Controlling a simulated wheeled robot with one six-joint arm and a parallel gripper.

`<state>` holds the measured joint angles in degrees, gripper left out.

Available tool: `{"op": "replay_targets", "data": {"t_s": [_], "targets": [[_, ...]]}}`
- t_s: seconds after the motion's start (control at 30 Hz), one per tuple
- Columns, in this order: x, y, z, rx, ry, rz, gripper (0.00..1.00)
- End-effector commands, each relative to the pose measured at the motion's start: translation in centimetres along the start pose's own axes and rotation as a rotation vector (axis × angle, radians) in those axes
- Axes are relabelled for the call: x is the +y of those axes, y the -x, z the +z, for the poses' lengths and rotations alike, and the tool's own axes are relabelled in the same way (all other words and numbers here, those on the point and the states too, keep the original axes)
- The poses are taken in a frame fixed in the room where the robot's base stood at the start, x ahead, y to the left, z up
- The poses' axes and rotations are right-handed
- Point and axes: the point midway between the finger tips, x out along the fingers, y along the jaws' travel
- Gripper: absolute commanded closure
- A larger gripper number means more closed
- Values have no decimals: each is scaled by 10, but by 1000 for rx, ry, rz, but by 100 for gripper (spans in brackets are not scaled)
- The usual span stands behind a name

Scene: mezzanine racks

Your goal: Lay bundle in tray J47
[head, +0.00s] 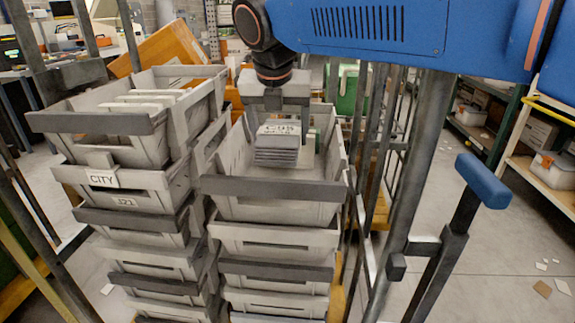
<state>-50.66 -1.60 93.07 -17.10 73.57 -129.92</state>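A grey bundle (276,156) with a white label, seemingly reading "C05", is inside the top tray of the middle stack (275,190). My gripper (274,116) points down over this tray, right at the bundle's far side. Its fingertips are hidden or too small to make out, so I cannot tell whether it grips the bundle, or whether the bundle rests on the tray floor. No J47 label is readable.
The top left tray (95,123) holds several pale flat bundles (150,98). Dark metal cage posts (417,150) stand right of the stacks. A blue-ended handle (482,181) rises at the right. Shelving (545,180) stands beyond open floor with scattered scraps.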

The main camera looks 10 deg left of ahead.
Motion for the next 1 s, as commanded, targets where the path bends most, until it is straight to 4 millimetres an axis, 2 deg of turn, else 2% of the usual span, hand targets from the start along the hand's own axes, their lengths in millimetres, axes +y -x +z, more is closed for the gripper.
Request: {"op": "replay_targets", "data": {"t_s": [0.27, 0.5, 0.77, 1.0], "targets": [[-1, -30, -14, 1, 1, -1, 50], [-1, -66, -28, 1, 0, -1, 50], [-1, -83, -35, 1, 0, 0, 50], [-1, -109, -46, 1, 0, 0, 50]]}}
